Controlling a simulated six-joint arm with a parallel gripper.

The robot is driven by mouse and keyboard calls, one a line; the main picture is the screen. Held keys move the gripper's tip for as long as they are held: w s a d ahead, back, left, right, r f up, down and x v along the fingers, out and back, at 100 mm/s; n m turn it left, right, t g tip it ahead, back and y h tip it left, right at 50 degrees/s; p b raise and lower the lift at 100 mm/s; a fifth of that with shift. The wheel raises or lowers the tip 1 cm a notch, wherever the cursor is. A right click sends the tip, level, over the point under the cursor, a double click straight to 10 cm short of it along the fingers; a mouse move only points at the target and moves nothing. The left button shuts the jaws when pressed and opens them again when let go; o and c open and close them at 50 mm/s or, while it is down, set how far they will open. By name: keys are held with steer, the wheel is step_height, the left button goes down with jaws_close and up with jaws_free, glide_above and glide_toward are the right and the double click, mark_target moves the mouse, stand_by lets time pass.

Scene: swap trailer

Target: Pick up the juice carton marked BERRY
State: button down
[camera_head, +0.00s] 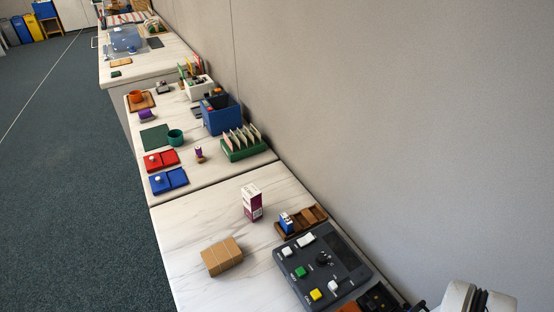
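A carton (252,202) stands upright on the near pale marble-patterned counter, right of its middle. Its upper part is white and its lower part is dark purple-red. Its lettering is too small to read, so I cannot confirm the word BERRY. It stands free, with bare counter around it. My gripper is not seen; only a white and dark part at the bottom right corner shows, likely of my arm, well apart from the carton.
A wooden tray (316,213) holding a small blue-and-white item (286,223) is right of the carton. A dark button panel (330,258) lies in front, and a cardboard-brown box (222,257) at front left. A wall (400,120) bounds the right. Farther counters hold bins and trays.

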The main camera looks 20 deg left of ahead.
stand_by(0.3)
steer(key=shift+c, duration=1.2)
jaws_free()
